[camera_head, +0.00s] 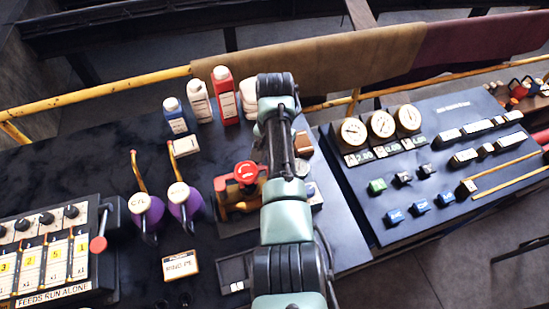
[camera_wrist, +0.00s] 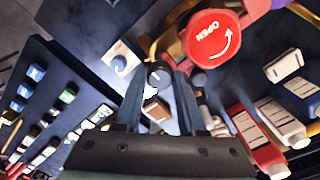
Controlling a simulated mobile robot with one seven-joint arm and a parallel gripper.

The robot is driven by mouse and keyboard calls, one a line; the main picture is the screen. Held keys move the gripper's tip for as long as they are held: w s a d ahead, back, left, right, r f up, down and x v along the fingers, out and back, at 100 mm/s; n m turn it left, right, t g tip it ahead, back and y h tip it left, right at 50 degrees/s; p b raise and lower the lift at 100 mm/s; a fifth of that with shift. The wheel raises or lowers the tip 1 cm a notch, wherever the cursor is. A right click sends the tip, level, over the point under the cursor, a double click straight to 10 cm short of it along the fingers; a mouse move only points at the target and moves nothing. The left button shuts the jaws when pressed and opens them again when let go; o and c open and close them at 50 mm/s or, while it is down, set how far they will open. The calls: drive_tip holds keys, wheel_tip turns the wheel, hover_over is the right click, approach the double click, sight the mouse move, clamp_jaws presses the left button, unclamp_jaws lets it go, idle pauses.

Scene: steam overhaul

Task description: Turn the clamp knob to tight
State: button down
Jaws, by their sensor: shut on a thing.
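A small dark knob with a pale mark, which looks like the clamp knob (camera_wrist: 159,74), sits between the fingertips of my gripper (camera_wrist: 162,78) in the wrist view. The two fingers close on it from either side. Whether its mark points to tight cannot be read. In the head view my arm hides the knob and the gripper. Just beside the fingers is a round red knob marked OPEN with a curved arrow (camera_wrist: 212,37); it also shows in the head view (camera_head: 246,172), left of my arm, on a yellow-orange fitting.
Red (camera_head: 225,95), white (camera_head: 199,100) and blue (camera_head: 174,115) bottles stand behind the fitting. Two purple-bodied oilers (camera_head: 185,202) are to the left. A gauge panel (camera_head: 428,165) lies to the right. A brown block (camera_wrist: 156,108) lies near the fingers.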

drive_tip(key=shift+w+r, duration=0.1)
drive_tip(key=shift+w, duration=0.05)
drive_tip(key=shift+c, duration=2.4)
unclamp_jaws()
wheel_tip(320, 180, up, 13)
drive_tip(key=p, duration=0.1)
